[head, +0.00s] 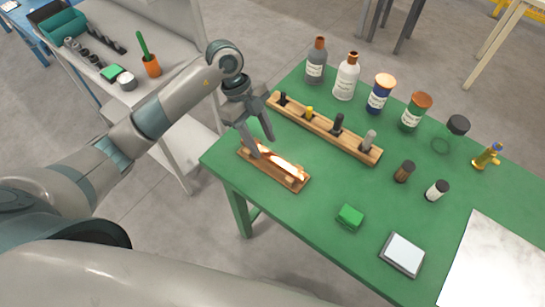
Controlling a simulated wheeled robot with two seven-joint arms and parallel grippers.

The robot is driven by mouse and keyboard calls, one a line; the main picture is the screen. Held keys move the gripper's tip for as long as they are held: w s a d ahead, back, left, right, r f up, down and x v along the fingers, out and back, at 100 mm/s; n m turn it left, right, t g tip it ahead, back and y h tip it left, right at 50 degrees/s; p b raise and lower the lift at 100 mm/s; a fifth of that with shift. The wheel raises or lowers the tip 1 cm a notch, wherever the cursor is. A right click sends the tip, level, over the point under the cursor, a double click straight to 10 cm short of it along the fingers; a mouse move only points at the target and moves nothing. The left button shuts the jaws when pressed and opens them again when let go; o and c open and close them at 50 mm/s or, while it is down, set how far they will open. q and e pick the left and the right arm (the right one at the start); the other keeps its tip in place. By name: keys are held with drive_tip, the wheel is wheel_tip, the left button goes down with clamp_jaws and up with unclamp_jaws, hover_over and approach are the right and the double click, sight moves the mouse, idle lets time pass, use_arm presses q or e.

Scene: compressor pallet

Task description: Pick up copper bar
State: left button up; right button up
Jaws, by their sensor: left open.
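The copper bar (287,164) is a shiny orange bar lying in a wooden tray (300,185) near the left corner of the green table. Its left part is partly hidden by my gripper. My left gripper (262,147) is open and points down over the left end of the bar, its fingers close to it. I cannot tell whether the fingers touch the bar. My right gripper is not in view.
A wooden rack (322,125) with several small pegs stands just behind the tray. Several bottles (346,78) line the table's back. A green block (350,216) and a small scale (402,254) lie towards the front. Bare green table (300,212) lies right of the tray.

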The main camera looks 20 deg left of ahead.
sight(271, 155)
use_arm(q)
drive_tip(key=shift+d+f+p, duration=0.4)
drive_tip(key=p+x, duration=0.1)
drive_tip(key=x, duration=0.2)
drive_tip(key=shift+d, duration=0.15)
drive_tip(key=shift+d+f, duration=0.1)
drive_tip(key=shift+f, duration=0.4)
drive_tip(key=c, duration=0.9)
clamp_jaws()
drive_tip(key=shift+w, duration=0.1)
